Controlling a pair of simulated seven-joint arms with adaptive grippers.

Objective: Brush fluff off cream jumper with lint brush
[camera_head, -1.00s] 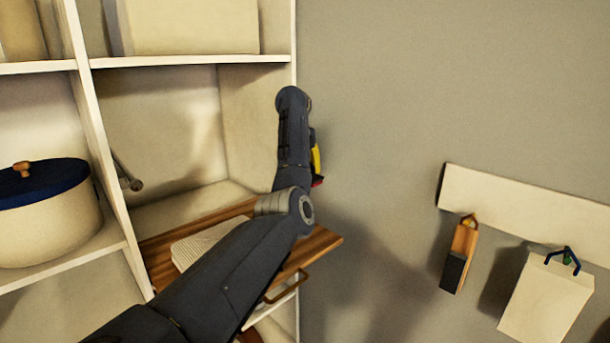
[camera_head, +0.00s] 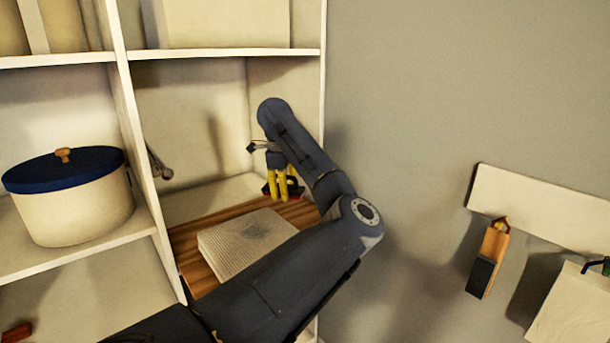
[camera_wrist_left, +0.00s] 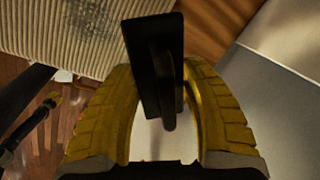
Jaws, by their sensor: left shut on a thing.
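The cream jumper (camera_head: 240,240) lies folded on a wooden board in the shelf bay. My left gripper (camera_head: 281,190) has yellow fingers and is just beyond the jumper's far right edge. It is shut on the black lint brush (camera_wrist_left: 153,60), whose dark and red parts show beside the fingers in the head view. The brush appears apart from the fluff patch.
The wooden board (camera_head: 196,272) sits between white shelf walls, with a shelf (camera_head: 230,54) above. A cream pot with a blue lid (camera_head: 75,200) stands in the left bay. A wooden brush with a dark pad (camera_head: 489,262) hangs on the right wall.

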